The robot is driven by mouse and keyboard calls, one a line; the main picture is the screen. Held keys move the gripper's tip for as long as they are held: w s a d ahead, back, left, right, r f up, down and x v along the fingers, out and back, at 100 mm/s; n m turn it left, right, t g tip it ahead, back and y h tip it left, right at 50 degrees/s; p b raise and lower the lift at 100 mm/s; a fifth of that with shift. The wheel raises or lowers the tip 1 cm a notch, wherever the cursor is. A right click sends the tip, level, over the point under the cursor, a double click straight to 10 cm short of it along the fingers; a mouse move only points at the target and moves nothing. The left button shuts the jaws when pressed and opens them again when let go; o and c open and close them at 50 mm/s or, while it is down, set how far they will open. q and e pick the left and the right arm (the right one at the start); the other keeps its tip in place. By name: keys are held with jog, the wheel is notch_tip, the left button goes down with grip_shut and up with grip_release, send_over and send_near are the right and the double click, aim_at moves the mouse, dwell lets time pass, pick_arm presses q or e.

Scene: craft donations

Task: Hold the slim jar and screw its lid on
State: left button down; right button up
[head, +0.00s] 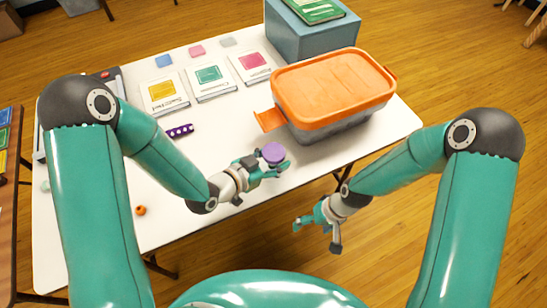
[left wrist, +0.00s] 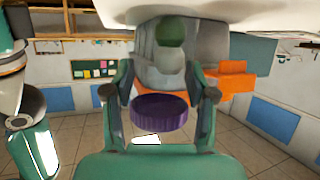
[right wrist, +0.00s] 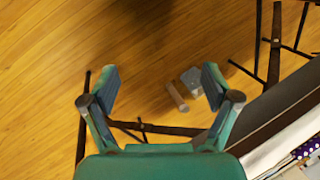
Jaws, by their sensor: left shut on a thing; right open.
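A round purple lid (head: 273,152) with a ridged side is at my left gripper (head: 272,168), above the table near its front edge. In the left wrist view the lid (left wrist: 160,113) sits level between the two fingers, and the gripper is shut on it. Greyish and green shapes show beyond the lid there; I cannot tell whether they are the slim jar. In the head view the hand hides what is under the lid. My right gripper (head: 312,222) is open and empty, in front of the table's edge. The right wrist view shows its fingers apart over the floor.
An orange-lidded bin (head: 333,87) stands close beyond the left gripper, with a blue-grey box (head: 312,32) behind. A dotted purple item (head: 180,130), a small orange piece (head: 140,210) and several cards lie on the white table (head: 120,180). The front left is mostly clear.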

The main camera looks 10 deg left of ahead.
jog(key=s+d+f+m+t, duration=0.1)
jog(key=s+d+f+m, duration=0.1)
jog(key=s+d+m, duration=0.1)
jog(key=s+d, duration=0.1)
jog(key=s, duration=0.1)
jog(key=shift+s+d+f+m+t, duration=0.2)
jog(key=shift+s+f+m+t, duration=0.15)
jog(key=shift+f+m+t, duration=0.05)
pick_arm(q)
jog(key=w+a+r+n+t+y, duration=0.1)
jog(key=w+a+r+n+y, duration=0.1)
jog(key=a+n+y, duration=0.2)
jog(key=w+a+r+n+t+y, duration=0.1)
jog(key=w+a+n+t+y, duration=0.1)
jog(key=a, duration=0.9)
jog(key=w+n+y, duration=0.1)
jog(key=n+y, duration=0.1)
jog(key=shift+a+r+y, duration=0.2)
jog(key=shift+r+y, duration=0.1)
jog(key=shift+r, duration=0.05)
jog(key=shift+w, duration=0.1)
